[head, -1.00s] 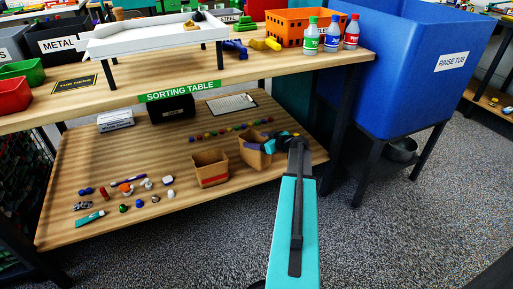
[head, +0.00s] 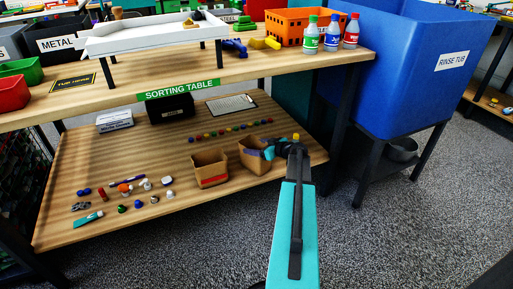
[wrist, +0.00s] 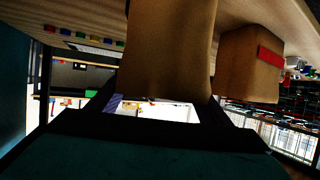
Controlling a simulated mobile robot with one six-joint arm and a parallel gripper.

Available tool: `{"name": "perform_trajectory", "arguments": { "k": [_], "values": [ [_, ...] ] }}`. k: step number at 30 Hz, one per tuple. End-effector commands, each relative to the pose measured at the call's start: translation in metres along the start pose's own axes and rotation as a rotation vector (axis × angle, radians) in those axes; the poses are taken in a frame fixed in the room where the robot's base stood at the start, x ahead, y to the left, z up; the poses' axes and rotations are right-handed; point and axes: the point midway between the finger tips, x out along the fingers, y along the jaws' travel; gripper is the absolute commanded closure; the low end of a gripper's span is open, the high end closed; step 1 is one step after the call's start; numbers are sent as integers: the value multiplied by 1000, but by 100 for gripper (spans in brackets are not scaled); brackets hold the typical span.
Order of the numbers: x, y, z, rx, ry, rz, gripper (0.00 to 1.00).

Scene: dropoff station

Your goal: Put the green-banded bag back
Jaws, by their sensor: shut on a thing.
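A brown paper bag (head: 252,160) is at the right of the lower shelf in the head view. No green band shows on the sides I see. My gripper (head: 270,152) is shut on this bag at its right side. In the wrist view the held bag (wrist: 170,50) fills the upper middle, between the jaws of my gripper (wrist: 155,108). I cannot tell whether its base touches the shelf. A second open brown bag with a red band (head: 209,168) stands just left of it, and also shows in the wrist view (wrist: 245,70).
The lower shelf (head: 90,170) holds a row of coloured caps behind the bags, a clipboard (head: 231,104), a black box (head: 171,108) and several small items at left. The sorting table top (head: 255,75) overhangs it. A table leg (head: 341,120) and blue rinse tub (head: 415,70) stand at right.

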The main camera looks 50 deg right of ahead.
Motion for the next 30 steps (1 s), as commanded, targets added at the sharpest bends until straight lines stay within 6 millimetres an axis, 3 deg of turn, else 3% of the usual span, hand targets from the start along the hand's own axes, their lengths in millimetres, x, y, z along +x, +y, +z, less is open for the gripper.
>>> {"name": "perform_trajectory", "arguments": {
  "k": [8, 9, 12, 28, 30],
  "values": [
    [1, 0, 3, 0, 0, 0, 59],
    [1, 0, 2, 0, 0, 0, 23],
    [1, 0, 2, 0, 0, 0, 9],
    [-1, 0, -2, 0, 0, 0, 9],
    [-10, 0, -1, 1, 0, 1, 9]
  ]
}}
